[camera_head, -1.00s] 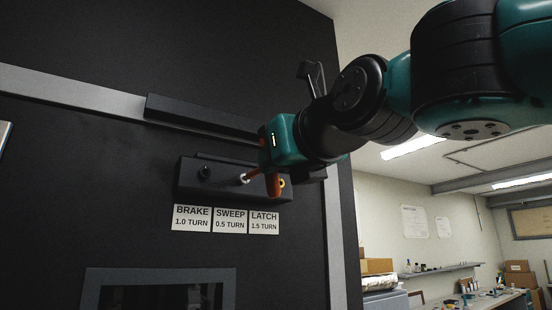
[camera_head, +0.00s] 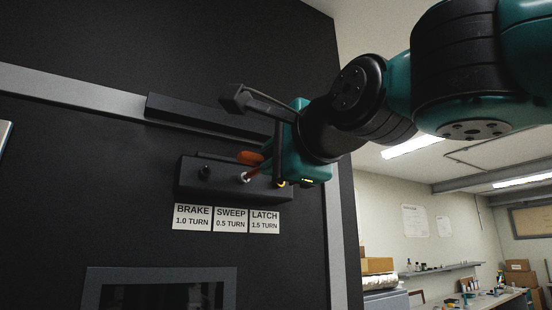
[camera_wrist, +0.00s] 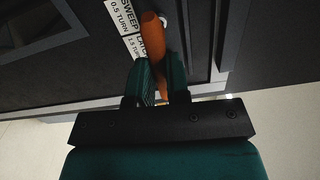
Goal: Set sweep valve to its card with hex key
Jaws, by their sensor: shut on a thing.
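My gripper (camera_head: 266,160) is shut on the hex key, whose orange handle (camera_head: 250,158) points left in the head view. The handle also shows between the jaws in the wrist view (camera_wrist: 149,45). The sweep valve (camera_head: 245,178) is the pale middle fitting on the black valve box (camera_head: 225,187). The sweep card (camera_head: 230,219) below reads 0.5 TURN.
The dark brake valve (camera_head: 205,172) is to the left and the yellow latch valve (camera_head: 282,184) to the right, close under my gripper. Their cards (camera_head: 192,217) (camera_head: 264,219) read 1.0 and 1.5 TURN. A black bar (camera_head: 205,116) juts out above the box.

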